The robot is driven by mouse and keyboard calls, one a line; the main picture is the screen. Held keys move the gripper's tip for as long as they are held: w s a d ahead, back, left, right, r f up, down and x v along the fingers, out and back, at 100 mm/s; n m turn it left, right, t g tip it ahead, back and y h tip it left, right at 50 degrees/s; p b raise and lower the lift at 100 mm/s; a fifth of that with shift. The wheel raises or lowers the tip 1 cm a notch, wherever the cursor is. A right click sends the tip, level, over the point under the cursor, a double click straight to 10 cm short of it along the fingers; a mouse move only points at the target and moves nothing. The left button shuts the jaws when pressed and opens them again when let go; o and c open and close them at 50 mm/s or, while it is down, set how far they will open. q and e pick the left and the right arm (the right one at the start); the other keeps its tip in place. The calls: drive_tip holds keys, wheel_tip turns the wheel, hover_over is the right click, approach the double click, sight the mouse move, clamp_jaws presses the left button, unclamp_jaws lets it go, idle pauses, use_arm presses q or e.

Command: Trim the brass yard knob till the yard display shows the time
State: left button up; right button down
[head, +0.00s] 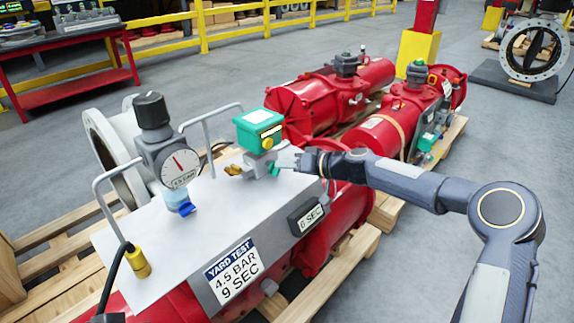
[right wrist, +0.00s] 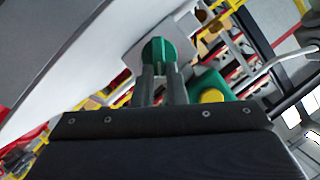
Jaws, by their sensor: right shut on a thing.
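A grey panel (head: 110,245) on a red actuator carries a green-topped valve block (head: 260,125). A brass knob (head: 233,170) sticks out at the block's lower left. A small green knob (head: 273,169) sits at its lower right. My right gripper (head: 284,161) is at the green knob, to the right of the brass knob. In the right wrist view its fingers (right wrist: 160,82) are shut on the green knob (right wrist: 158,50). The dark display (head: 309,217) reads 6 SEC. The label (head: 233,270) reads YARD TEST, 4.5 BAR, 9 SEC. My left gripper is not in view.
A round gauge (head: 180,168) marked 4.5 BAR stands left of the block, under a black knob (head: 151,110). Metal hoop handles (head: 111,215) rise from the panel. More red actuators (head: 330,100) lie behind on pallets. Grey floor is open at the right.

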drive_tip(key=c, duration=1.5)
unclamp_jaws()
drive_tip(key=shift+o, duration=0.2)
drive_tip(key=v, duration=0.7)
drive_tip(key=shift+s+d, duration=0.25)
drive_tip(key=shift+d, duration=0.05)
drive_tip(key=shift+r, duration=0.15)
